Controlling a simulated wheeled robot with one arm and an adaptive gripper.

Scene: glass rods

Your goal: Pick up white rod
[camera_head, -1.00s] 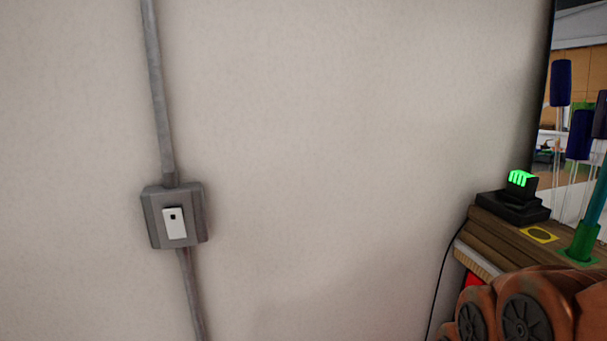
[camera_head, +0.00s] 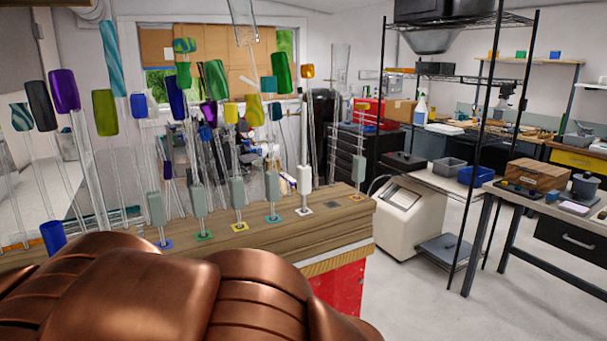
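A white upright piece (camera_head: 304,180) stands over a white square (camera_head: 304,211) on the wooden bench, in the row of coloured squares. A thin clear rod rises above it; I cannot tell for sure which top belongs to it. Similar grey pieces (camera_head: 238,192) stand to its left, and another grey one (camera_head: 359,168) to its right. My gripper is not in view; only large copper-coloured parts of my own body fill the lower left.
The wooden bench (camera_head: 300,226) has a red front (camera_head: 338,286). Many glass rods with coloured tops crowd its left and middle. Open floor (camera_head: 425,312) lies to the right. A black wire shelf (camera_head: 478,140), a beige machine (camera_head: 410,215) and a work table (camera_head: 560,206) stand beyond.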

